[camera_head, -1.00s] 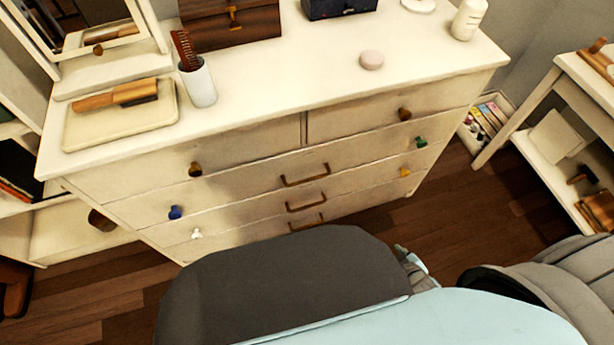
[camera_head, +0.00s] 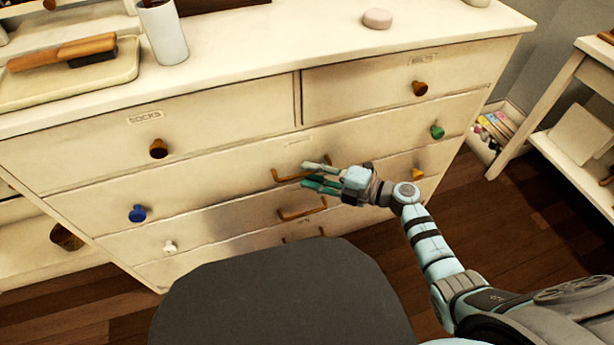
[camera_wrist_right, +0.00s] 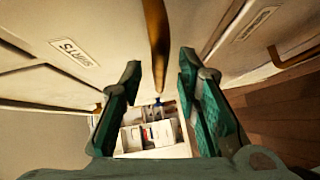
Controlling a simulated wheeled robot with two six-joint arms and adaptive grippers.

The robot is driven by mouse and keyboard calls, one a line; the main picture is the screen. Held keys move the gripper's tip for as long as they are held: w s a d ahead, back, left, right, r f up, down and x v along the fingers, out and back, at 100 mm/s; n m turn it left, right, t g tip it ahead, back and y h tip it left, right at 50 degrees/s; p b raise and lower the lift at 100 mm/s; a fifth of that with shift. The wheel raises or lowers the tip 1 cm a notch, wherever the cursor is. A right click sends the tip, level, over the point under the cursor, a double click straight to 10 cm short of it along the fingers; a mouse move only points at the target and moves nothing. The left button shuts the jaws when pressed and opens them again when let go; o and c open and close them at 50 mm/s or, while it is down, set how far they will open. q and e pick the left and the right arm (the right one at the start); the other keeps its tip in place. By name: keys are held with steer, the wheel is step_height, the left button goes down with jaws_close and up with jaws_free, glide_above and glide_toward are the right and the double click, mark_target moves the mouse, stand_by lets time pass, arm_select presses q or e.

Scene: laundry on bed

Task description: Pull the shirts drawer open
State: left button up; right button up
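The shirts drawer (camera_head: 230,178) is the wide second-row drawer of the cream dresser, and it looks shut. Its label, reading SHIRTS, shows in the right wrist view (camera_wrist_right: 75,52). Its bronze bar handle (camera_head: 288,176) is partly hidden by my right gripper (camera_head: 322,175), which reaches in from the right. In the right wrist view the handle (camera_wrist_right: 157,40) runs through the gap between the two green fingers. The fingers are open, with space visible on both sides of the bar. My left gripper is not in view.
Another bar handle (camera_head: 302,209) sits just below. Blue (camera_head: 138,213) and green (camera_head: 437,132) knobs flank the shirts drawer. The socks drawer (camera_head: 225,120) is above left. A side table (camera_head: 560,95) is at right.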

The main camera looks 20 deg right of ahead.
steer(key=shift+x, duration=0.95)
jaws_close()
steer(key=shift+s, duration=0.1)
